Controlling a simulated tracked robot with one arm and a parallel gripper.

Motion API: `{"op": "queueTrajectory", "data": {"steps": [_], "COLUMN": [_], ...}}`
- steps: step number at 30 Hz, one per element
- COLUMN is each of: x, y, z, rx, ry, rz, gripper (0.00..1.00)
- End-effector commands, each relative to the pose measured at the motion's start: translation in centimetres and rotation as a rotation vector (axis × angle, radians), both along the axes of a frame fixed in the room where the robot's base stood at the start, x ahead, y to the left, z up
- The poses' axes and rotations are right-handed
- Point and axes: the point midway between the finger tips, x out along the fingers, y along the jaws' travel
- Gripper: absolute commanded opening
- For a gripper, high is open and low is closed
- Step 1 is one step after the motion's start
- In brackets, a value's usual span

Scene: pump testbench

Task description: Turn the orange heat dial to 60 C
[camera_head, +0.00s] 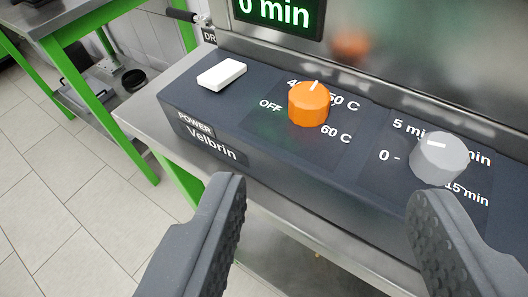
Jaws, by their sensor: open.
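The orange heat dial (308,104) sits on the dark control panel (262,158). The labels OFF, 50 C and 60 C stand around it, and another label starting with 4 is partly hidden behind it. The white mark on its top points up and slightly right, between the partly hidden label and 50 C. My gripper (332,205) is open and empty, its two dark fingers wide apart in front of the panel. The dial lies beyond the fingertips, between them in the picture, and nothing touches it.
A grey timer dial (438,158) stands right of the orange dial, near the right finger. A white power switch (221,74) is at the panel's left. A green display (278,14) reads 0 min. A green-legged table (97,75) stands at left.

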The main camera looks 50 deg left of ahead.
Motion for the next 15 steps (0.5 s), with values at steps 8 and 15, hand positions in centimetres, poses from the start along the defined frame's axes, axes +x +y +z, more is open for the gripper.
{"op": "queueTrajectory", "data": {"steps": [8, 15], "x": [1.3, 3.9], "y": [1.5, 4.1], "z": [-1.6, -3.4], "rx": [0.001, -0.001], "ry": [-0.006, -0.003], "rz": [0.012, 0.014], "gripper": [0.52, 0.52]}}
